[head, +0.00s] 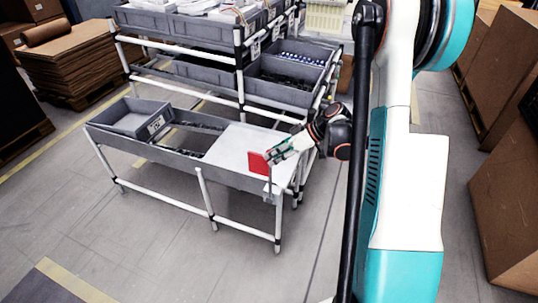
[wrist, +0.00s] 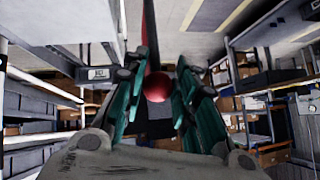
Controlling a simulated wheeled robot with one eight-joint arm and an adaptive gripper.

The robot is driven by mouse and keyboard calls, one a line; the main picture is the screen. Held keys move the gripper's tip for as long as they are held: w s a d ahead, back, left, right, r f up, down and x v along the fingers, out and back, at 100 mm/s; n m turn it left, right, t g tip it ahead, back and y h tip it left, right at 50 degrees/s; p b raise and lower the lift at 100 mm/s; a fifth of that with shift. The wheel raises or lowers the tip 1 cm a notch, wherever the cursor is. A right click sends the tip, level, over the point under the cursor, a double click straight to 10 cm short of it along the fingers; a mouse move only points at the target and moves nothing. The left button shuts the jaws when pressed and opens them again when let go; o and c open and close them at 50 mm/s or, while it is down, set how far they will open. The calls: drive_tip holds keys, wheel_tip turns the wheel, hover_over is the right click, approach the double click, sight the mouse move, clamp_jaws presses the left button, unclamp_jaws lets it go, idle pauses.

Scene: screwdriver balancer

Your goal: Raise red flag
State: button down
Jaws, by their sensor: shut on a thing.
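The red flag (head: 258,164) stands upright at the front right corner of the grey workbench, on a thin post. My gripper (head: 278,153) is at the flag's right upper edge, coming in from the right. In the wrist view, my gripper (wrist: 157,72) has its two green fingers on either side of the flag, which shows edge-on as a narrow dark red strip (wrist: 149,30). A round red knob (wrist: 157,87) sits between the fingers. The jaws are closed on the flag; the exact contact is hard to make out.
The grey workbench (head: 180,161) has a white top at the right and a grey bin (head: 133,117) at the left. A shelf rack with grey bins (head: 285,78) stands behind. Cardboard boxes (head: 510,200) are at the right. The floor in front is clear.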

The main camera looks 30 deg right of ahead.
drive_tip(key=shift+d+f, duration=0.1)
drive_tip(key=shift+d, duration=0.15)
drive_tip(key=c, duration=1.3)
unclamp_jaws()
drive_tip(key=shift+d, duration=0.15)
drive_tip(key=v, duration=1.2)
